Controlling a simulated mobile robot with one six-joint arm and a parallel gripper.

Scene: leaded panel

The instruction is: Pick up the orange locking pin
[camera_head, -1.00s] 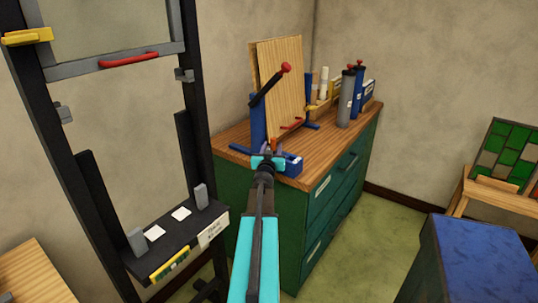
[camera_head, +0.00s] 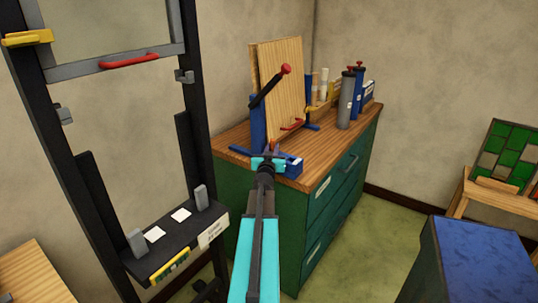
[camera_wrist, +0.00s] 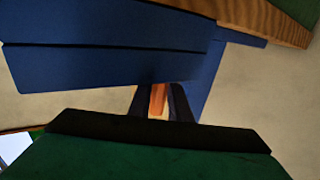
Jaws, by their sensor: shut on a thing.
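The orange locking pin (camera_wrist: 157,99) shows as a small upright orange strip between the two dark fingers of my gripper (camera_wrist: 160,103) in the wrist view. The fingers are shut on it. In the head view my gripper (camera_head: 272,152) is at the near front corner of the wooden worktop, by the blue clamp stand (camera_head: 258,122), and a bit of orange shows at its tip. Most of the pin is hidden by the fingers. A blue block (camera_head: 293,165) sits just right of the gripper. Blue parts fill much of the upper wrist view.
A wooden board (camera_head: 280,85) with a red-knobbed lever (camera_head: 285,70) stands on the green drawer cabinet (camera_head: 300,215). Grey and blue cylinders (camera_head: 346,100) stand behind to the right. A black frame (camera_head: 198,150) rises at left; a blue-topped box (camera_head: 485,255) is at lower right.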

